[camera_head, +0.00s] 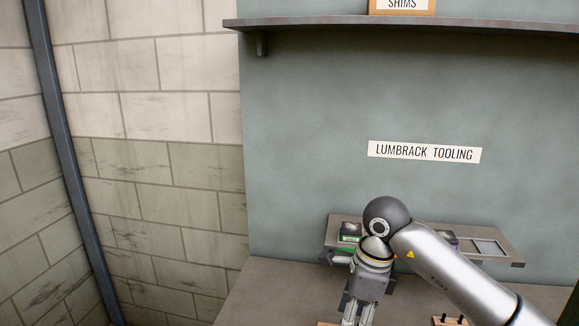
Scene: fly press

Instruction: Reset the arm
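My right arm comes in from the lower right, and its gripper (358,313) points down over the bench at the bottom edge of the picture. Its fingers are cut off by the frame edge, so I cannot tell whether they are open or shut, or hold anything. My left gripper is not in view. I see no fly press and no press arm here.
A low rack (503,259) on the bench (264,290) holds a few small items, partly hidden behind my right arm. A wooden block with dark pegs (450,321) stands at the bottom. A shelf (330,21) carries a box labelled SHIMS (402,5). A LUMBRACK TOOLING sign (424,152) is on the wall.

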